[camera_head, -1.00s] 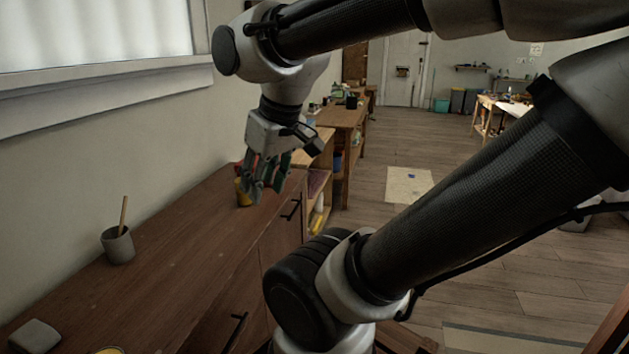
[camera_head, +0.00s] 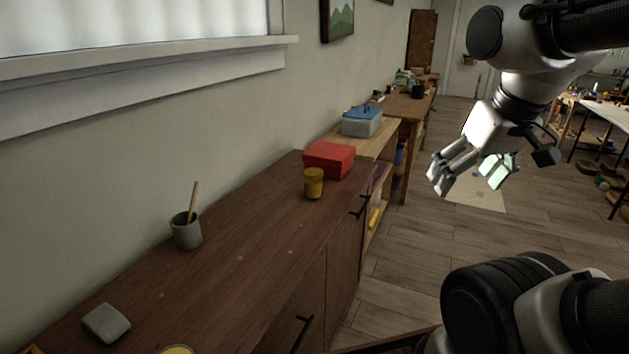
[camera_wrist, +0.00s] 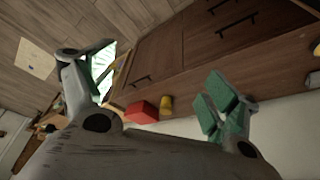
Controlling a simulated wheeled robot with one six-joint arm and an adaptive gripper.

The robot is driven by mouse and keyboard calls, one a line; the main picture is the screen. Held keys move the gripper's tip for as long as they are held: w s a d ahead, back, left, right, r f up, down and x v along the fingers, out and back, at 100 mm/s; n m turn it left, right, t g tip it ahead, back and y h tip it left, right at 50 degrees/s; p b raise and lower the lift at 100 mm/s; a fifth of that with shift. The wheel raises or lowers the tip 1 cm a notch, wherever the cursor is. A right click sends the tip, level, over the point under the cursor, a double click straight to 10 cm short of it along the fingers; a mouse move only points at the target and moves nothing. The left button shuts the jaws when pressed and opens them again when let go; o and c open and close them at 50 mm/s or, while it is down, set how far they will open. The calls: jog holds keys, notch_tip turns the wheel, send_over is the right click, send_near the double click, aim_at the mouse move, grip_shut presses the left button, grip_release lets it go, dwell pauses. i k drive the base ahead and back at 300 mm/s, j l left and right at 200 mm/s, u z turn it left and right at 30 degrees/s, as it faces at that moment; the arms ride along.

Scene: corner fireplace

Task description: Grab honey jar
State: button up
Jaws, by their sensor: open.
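The honey jar, a small yellow jar (camera_head: 314,183), stands upright on the brown wooden cabinet top (camera_head: 245,235), near its far end. It also shows in the wrist view (camera_wrist: 166,106), beyond my fingers. My gripper (camera_head: 472,178) is open and empty. In the head view it hangs to the right of the jar, out past the cabinet's front edge and over the floor side. In the wrist view the green-padded fingers (camera_wrist: 160,85) are spread wide apart, with the jar well away from them.
A red box (camera_head: 330,160) sits right behind the jar. A grey cup with a stick (camera_head: 187,232) and a grey block (camera_head: 106,323) stand nearer on the cabinet. A blue-lidded box (camera_head: 361,122) is farther back. The wall runs along the left; open floor lies right.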

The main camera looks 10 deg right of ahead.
aim_at(313, 190)
jog(key=i+l+u, duration=0.2)
jog(key=l, duration=0.35)
jog(key=k+l+u, duration=0.15)
jog(key=l, duration=0.35)
jog(key=i+l+u, duration=0.3)
jog(key=i+l, duration=0.2)
jog(key=i+l+u, duration=0.35)
jog(key=l, duration=0.35)
jog(key=i+j, duration=0.05)
jog(key=i, duration=0.05)
